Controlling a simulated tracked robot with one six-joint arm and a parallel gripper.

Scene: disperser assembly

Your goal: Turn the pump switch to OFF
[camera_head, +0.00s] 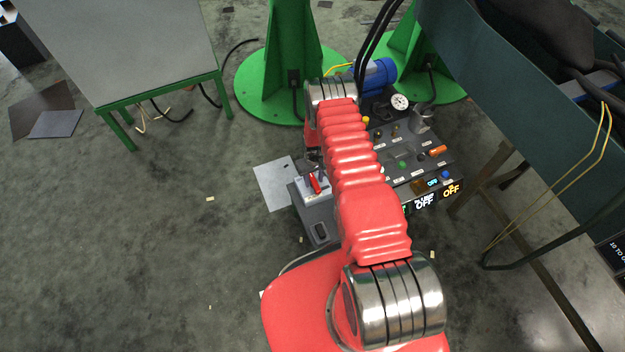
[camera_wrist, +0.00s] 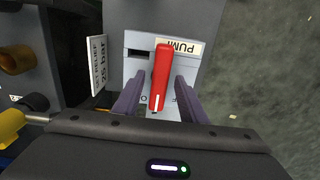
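The pump switch has a red handle (camera_wrist: 160,78) on a light grey box (camera_wrist: 135,68) with a PUMP label, upside down in the wrist view. The handle points straight up and down in that view, with a white mark at its lower end. An O mark shows left of that end. My gripper (camera_wrist: 158,76) is open, one finger on each side of the handle, with a visible gap on both sides. In the head view the red handle (camera_head: 315,184) shows left of my arm, and the gripper is largely hidden.
A control panel (camera_head: 400,165) with knobs, a gauge (camera_head: 400,102) and lit signs reading OFF (camera_head: 451,190) stands right of the switch. A "25 bar" label plate (camera_wrist: 98,65) is left of the fingers. A green-legged table (camera_head: 145,50) stands left; the floor there is mostly clear.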

